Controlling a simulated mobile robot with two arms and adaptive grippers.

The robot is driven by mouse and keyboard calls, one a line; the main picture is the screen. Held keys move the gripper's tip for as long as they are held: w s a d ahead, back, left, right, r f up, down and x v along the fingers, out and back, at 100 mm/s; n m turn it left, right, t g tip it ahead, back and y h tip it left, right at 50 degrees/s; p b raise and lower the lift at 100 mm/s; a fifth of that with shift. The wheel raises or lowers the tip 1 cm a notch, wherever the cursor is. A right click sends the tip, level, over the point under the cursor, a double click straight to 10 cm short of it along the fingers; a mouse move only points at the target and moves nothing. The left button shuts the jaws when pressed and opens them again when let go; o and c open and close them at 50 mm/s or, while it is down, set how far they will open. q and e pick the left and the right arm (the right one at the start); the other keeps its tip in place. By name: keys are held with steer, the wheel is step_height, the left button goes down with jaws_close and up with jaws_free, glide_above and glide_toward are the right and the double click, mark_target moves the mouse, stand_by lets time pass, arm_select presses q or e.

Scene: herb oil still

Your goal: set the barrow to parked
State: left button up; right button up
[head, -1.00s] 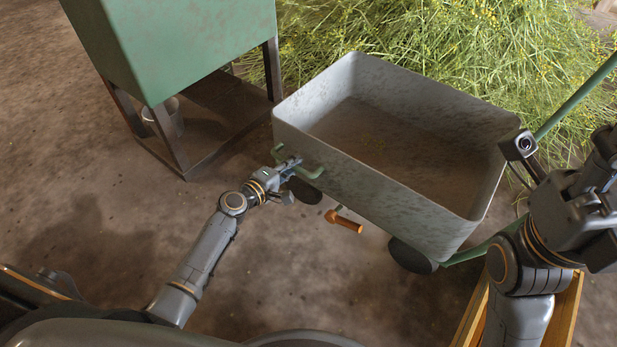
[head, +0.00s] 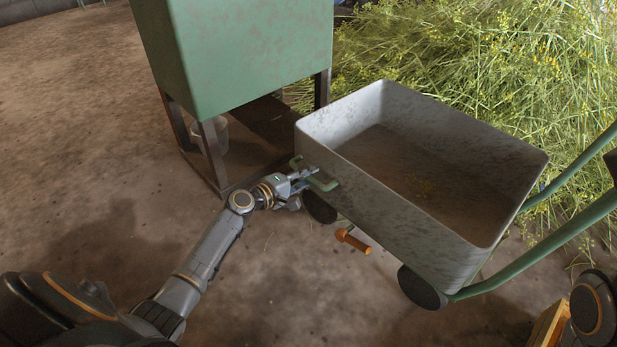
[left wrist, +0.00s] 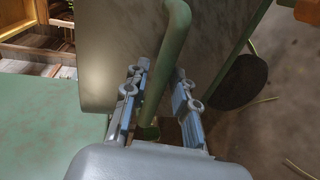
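The barrow (head: 400,215) is a grey, stained metal tub with dark wheels and long green push handles at the right. It stands on the floor beside the green box-shaped still. My left gripper (head: 305,177) is at the green bar handle (head: 325,185) on the barrow's near left side. An orange-tipped lever (head: 352,240) sticks out below the tub's near side. My right gripper is out of view.
The green still (head: 240,60) stands on a dark metal stand (head: 207,155) left of the barrow, with a bucket (head: 220,135) beneath. Cut herbs (head: 480,50) are heaped behind. A wooden piece (head: 550,325) is at the lower right. The floor at left is clear.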

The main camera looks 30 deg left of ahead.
arm_select(q)
steer(key=shift+o, duration=0.2)
steer(key=shift+d, duration=0.1)
steer(key=shift+s, duration=0.25)
steer(key=v, duration=1.1)
steer(key=shift+s, duration=0.2)
steer(key=shift+r, duration=0.15)
